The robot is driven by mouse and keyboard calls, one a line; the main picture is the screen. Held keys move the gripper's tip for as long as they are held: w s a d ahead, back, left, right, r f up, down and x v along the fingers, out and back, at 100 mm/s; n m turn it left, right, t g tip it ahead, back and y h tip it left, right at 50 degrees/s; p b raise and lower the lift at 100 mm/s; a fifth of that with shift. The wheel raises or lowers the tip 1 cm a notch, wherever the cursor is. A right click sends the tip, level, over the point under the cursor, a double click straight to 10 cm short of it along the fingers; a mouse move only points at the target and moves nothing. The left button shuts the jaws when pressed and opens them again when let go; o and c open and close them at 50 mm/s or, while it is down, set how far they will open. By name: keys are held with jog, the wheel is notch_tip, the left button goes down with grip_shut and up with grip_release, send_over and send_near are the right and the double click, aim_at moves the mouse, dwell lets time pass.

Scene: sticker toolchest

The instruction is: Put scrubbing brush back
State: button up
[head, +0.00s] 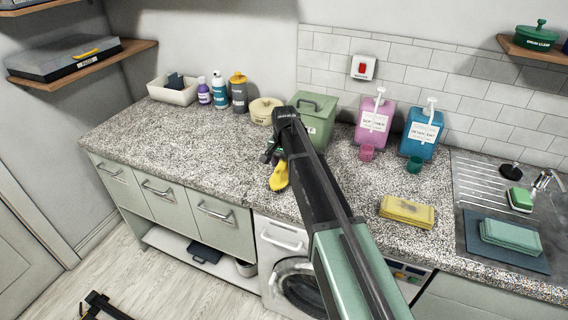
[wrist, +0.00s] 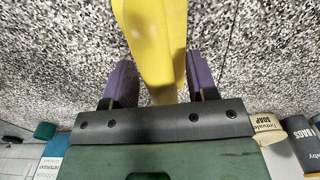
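A green box (head: 318,122), a cream round tin (head: 263,110), several bottles and a white bin (head: 173,93) line the back. The counter's left front is clear.

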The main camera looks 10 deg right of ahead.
notch_tip(320, 180, up, 13)
jog(key=p, duration=1.3)
jog(key=s+n, duration=0.7)
jog(key=s, duration=2)
jog(key=shift+s+a+f+b, duration=0.25)
jog(key=shift+a+f+b, duration=0.05)
